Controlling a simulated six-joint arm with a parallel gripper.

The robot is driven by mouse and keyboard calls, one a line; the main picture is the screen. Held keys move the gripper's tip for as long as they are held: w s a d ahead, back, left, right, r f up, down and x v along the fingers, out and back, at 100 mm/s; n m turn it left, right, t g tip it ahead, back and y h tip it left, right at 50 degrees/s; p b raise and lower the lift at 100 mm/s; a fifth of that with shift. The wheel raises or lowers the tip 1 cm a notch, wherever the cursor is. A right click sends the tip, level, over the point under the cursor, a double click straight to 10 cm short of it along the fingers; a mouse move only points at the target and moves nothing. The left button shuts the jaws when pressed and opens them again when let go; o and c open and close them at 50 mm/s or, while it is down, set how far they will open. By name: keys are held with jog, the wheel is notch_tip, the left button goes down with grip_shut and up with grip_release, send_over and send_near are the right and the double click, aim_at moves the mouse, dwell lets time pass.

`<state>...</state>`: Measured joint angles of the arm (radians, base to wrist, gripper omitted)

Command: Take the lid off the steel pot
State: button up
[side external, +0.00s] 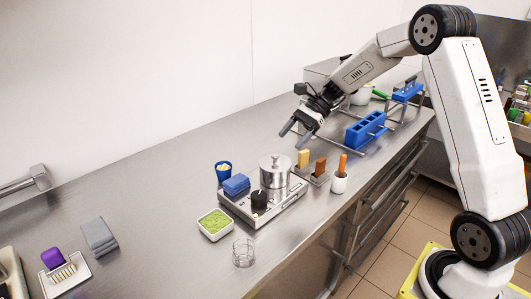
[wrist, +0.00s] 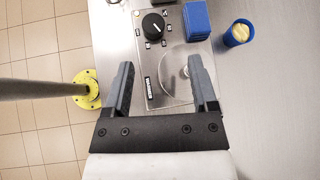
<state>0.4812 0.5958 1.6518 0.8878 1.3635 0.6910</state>
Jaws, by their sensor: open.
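The steel pot (side external: 274,178) stands upright on a steel appliance with a black dial. Its round lid (side external: 269,164) lies on top, with a small knob in the middle. My gripper (side external: 295,135) is open and empty, above and to the right of the pot in the side view, clear of the lid. In the wrist view the lid (wrist: 169,82) shows between the fingers of my gripper (wrist: 161,65), with its knob close to the right finger. Part of the lid's right side is hidden by that finger.
A blue block (side external: 236,184) sits on the appliance (side external: 288,206). Around it stand a blue cup (side external: 223,174), a white dish of green stuff (side external: 215,223), a glass (side external: 243,253) and a white cup with an orange stick (side external: 339,182).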

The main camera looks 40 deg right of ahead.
jog(key=w+d+m+t+y, duration=0.2)
jog(key=w+d+m+y, duration=0.15)
jog(key=d, duration=0.25)
send_near(277, 154)
jog(key=a, duration=0.3)
jog(key=shift+h, duration=0.35)
jog(key=shift+w+d+f+x, duration=0.1)
jog(key=shift+x, duration=1.3)
jog(key=shift+w+d+f+x, duration=0.1)
jog(key=shift+w+x, duration=0.05)
jog(key=shift+x, duration=1.2)
jog(key=shift+w+f+x, duration=0.1)
jog(key=shift+x, duration=1.3)
grip_shut()
